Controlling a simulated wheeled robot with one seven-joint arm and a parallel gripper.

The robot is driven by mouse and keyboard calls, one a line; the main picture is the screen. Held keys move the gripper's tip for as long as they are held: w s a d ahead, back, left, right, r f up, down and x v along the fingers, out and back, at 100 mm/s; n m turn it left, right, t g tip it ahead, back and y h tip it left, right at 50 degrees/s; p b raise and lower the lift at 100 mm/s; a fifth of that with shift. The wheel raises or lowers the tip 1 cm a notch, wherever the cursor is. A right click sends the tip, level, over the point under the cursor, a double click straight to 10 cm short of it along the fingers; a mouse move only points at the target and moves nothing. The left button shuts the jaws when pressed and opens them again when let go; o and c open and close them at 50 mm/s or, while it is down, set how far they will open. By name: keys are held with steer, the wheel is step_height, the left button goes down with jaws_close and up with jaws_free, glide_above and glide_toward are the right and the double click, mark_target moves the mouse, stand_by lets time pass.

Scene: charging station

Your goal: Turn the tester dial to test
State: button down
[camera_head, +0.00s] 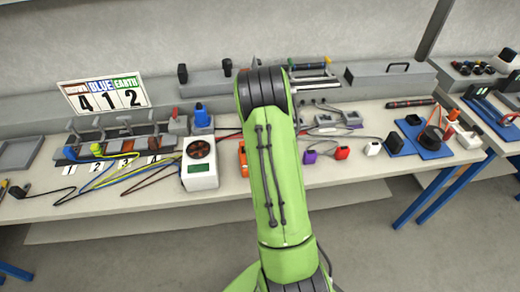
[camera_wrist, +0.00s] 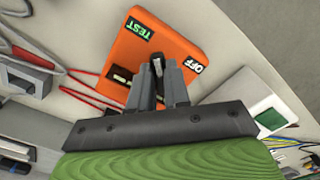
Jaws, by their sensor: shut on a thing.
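The orange tester (camera_wrist: 180,45) lies on the bench, with a green TEST label (camera_wrist: 139,29) at its upper left and a white OFF label (camera_wrist: 196,68) at its right in the wrist view. In the head view only a strip of the tester (camera_head: 243,160) shows beside my green arm. My gripper (camera_wrist: 158,75) is over the tester's face, shut on the dark dial (camera_wrist: 157,63). The fingers hide most of the dial, so I cannot tell exactly where it points. The gripper is hidden behind my arm in the head view.
A white device with a round dark grille (camera_head: 200,172) stands left of the tester. Red leads (camera_wrist: 85,85) run beside the tester. A purple block (camera_head: 310,157) and a red block (camera_head: 342,153) lie to its right. A sign reading 4 1 2 (camera_head: 104,95) stands behind.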

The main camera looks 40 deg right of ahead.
stand_by(0.4)
steer(key=c, duration=1.1)
jaws_free()
steer(key=shift+r, duration=0.1)
step_height(320, 180, up, 16)
steer(key=p, duration=0.2)
steer(key=shift+p, duration=0.35)
steer(key=shift+f, duration=0.2)
